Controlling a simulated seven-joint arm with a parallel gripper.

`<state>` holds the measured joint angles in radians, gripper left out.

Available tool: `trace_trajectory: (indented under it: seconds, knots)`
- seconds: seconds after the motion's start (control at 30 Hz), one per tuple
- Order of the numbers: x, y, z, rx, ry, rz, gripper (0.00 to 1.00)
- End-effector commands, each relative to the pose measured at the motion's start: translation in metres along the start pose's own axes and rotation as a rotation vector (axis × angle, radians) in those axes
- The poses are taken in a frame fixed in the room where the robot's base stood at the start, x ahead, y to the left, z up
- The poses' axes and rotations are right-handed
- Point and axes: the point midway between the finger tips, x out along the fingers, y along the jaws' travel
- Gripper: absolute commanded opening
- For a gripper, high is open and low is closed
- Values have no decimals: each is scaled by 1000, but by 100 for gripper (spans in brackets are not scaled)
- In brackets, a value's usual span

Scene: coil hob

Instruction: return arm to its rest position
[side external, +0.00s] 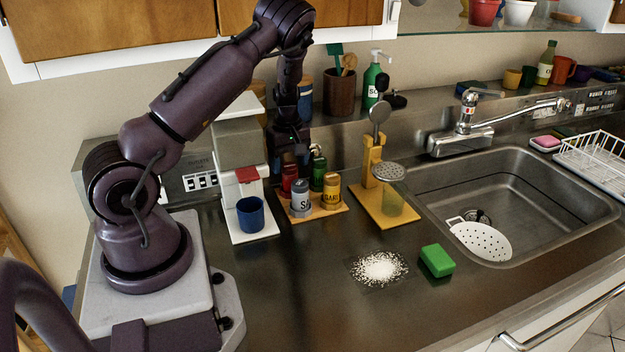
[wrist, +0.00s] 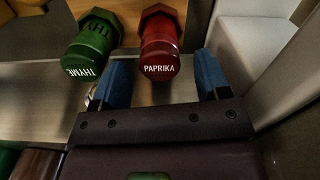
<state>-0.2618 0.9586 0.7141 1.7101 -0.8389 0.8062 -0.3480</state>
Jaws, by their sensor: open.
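In the wrist view my gripper (wrist: 162,72) is open, with blue fingers apart. The red paprika jar (wrist: 160,45) appears between the fingertips with a gap on each side. The green thyme jar (wrist: 92,42) is just left of the left finger. In the side view the red jar (side external: 289,178) and green jar (side external: 318,172) stand on a wooden rack (side external: 318,212). My arm is bent up and over the coffee machine (side external: 240,150).
A silver jar (side external: 300,200) and yellow jar (side external: 331,190) stand at the rack's front. A blue cup (side external: 250,214) sits in the coffee machine. A yellow stand (side external: 385,205), white spill (side external: 380,267) and green sponge (side external: 436,261) lie right, near the sink (side external: 520,190).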

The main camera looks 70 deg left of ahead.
Motion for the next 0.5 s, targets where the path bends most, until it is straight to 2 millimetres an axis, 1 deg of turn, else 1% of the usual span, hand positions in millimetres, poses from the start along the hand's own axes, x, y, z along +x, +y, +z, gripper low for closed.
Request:
trace_trajectory:
  seconds: [0.07, 0.17, 0.27, 0.37, 0.4, 0.47, 0.5]
  knots:
    - [-1, 0, 2, 3, -6, 0, 69]
    - [-8, 1, 18, 21, -40, 1, 69]
    - [-23, -2, 54, 73, -114, -5, 69]
    - [-50, -13, 110, 176, -224, -25, 69]
    - [-62, -21, 136, 232, -269, -41, 69]
    - [-81, -37, 171, 322, -326, -69, 69]
    - [-93, -50, 192, 388, -356, -92, 69]
